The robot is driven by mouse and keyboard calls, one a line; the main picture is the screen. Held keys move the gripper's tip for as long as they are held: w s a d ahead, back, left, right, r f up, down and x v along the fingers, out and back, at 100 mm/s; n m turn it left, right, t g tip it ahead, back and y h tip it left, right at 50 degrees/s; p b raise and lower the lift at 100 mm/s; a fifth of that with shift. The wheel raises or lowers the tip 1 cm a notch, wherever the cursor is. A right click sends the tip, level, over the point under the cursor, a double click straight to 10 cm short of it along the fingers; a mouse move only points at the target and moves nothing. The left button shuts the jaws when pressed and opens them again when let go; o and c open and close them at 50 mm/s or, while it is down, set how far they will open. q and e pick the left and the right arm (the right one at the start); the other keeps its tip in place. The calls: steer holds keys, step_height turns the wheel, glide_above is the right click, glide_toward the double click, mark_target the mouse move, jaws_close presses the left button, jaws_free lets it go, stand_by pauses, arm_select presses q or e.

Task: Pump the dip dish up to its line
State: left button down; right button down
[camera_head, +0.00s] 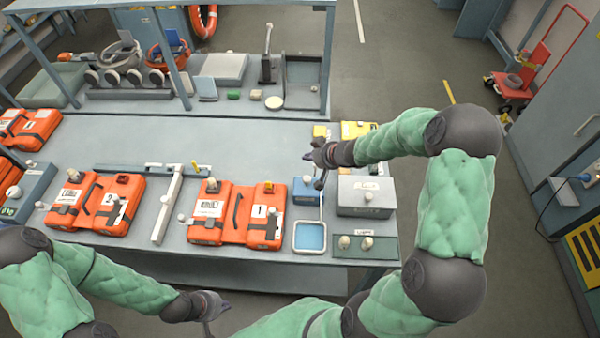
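The dip dish (310,249) is a small pale-rimmed square dish at the front right of the bench, with blue liquid or a blue floor inside. Its line is too small to make out. Behind it stands a small blue box (304,194), which looks like the pump, with a thin pale rod or tube running down to the dish. My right gripper (318,170) is just above and beside this box, pointing left and down. Its fingers are too small to tell whether they hold anything. My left gripper (213,306) is low in front of the bench, away from the dish.
A grey box (365,197) stands right of the blue box, and a green panel with two pale knobs (366,243) lies right of the dish. Orange cases (236,214) lie to the left, along with a white T-shaped bar (167,205). The bench middle (230,140) is clear.

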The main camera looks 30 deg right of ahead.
steer(key=shift+f, duration=0.2)
steer(key=b, duration=0.9)
glide_above(308, 179)
step_height(308, 179, down, 7)
steer(key=shift+f, duration=0.8)
steer(key=shift+s+f, duration=0.1)
stand_by(0.6)
steer(key=shift+f+b, duration=0.3)
